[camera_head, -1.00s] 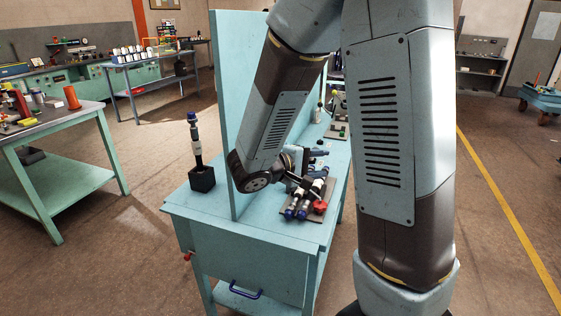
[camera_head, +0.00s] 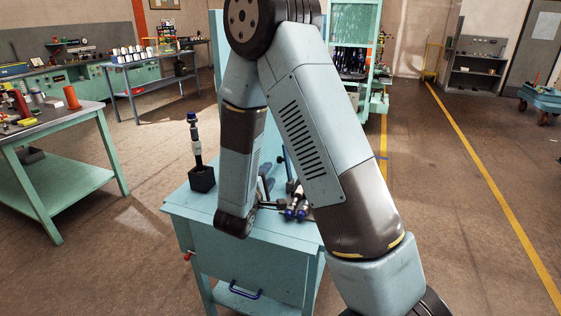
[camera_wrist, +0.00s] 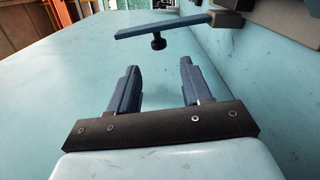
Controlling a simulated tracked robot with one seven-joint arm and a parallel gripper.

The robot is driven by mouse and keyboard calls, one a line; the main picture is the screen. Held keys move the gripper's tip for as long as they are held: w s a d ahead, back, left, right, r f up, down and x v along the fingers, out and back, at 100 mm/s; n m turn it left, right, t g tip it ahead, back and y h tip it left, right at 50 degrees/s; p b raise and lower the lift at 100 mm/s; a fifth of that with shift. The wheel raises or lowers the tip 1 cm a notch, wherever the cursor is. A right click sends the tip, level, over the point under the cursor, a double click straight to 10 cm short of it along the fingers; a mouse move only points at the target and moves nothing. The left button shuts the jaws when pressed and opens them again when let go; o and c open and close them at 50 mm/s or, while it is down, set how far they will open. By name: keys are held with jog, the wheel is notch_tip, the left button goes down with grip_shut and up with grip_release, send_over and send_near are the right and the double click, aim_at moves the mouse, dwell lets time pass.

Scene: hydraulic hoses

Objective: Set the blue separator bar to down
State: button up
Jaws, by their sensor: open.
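In the wrist view, a flat blue bar (camera_wrist: 160,26) lies slightly slanted, its right end a little higher in the picture, with a small black knob under its middle. I take it to be the separator bar. My gripper (camera_wrist: 157,76) is open and empty. Its two dark blue fingers stand apart, and the bar is ahead of their tips, not between them. No contact shows. In the head view my arm hides most of the gripper and I cannot make out the bar clearly.
A light blue wall (camera_wrist: 275,85) runs close along the right in the wrist view, with grey parts at top right. In the head view, hose ends (camera_head: 297,212) lie on the bench (camera_head: 205,215), and a hose (camera_head: 195,140) stands in a black block at left.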

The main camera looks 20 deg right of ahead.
aim_at(280, 161)
jog(key=x, duration=1)
jog(key=shift+w+d, duration=0.15)
jog(key=shift+w, duration=0.05)
jog(key=shift+c, duration=0.3)
grip_shut()
